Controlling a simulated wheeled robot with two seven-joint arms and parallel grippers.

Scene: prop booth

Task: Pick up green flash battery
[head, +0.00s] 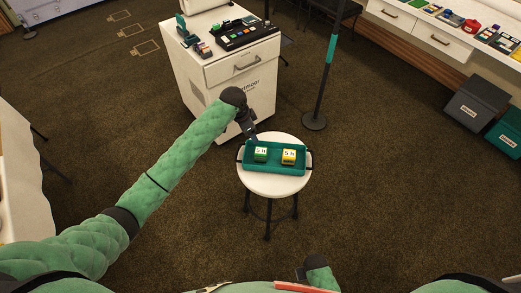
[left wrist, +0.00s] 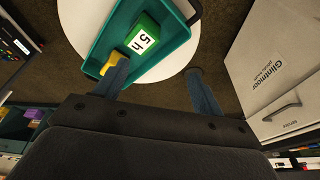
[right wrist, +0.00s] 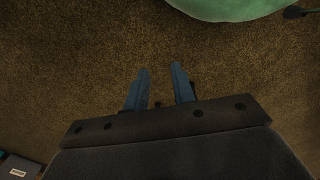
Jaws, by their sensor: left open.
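The green flash battery (head: 261,155) is a small block with a white "5 h" label. It sits in the left half of a teal tray (head: 246,170) on a round white stool (head: 273,187). A yellow battery (head: 289,158) sits to its right. My left gripper (head: 252,135) is open and empty at the tray's back left edge, apart from the green battery. In the left wrist view the green battery (left wrist: 144,36) lies beyond the fingers, and one finger partly covers the yellow battery (left wrist: 110,61). My right gripper (right wrist: 161,70) is empty, its fingers parted a little over bare carpet.
A white drawer cabinet (head: 228,82) with a black button panel (head: 245,33) stands behind the stool. A dark pole (head: 326,70) on a round base stands right of it. Grey and teal bins (head: 475,103) are at the far right. Carpet around the stool is clear.

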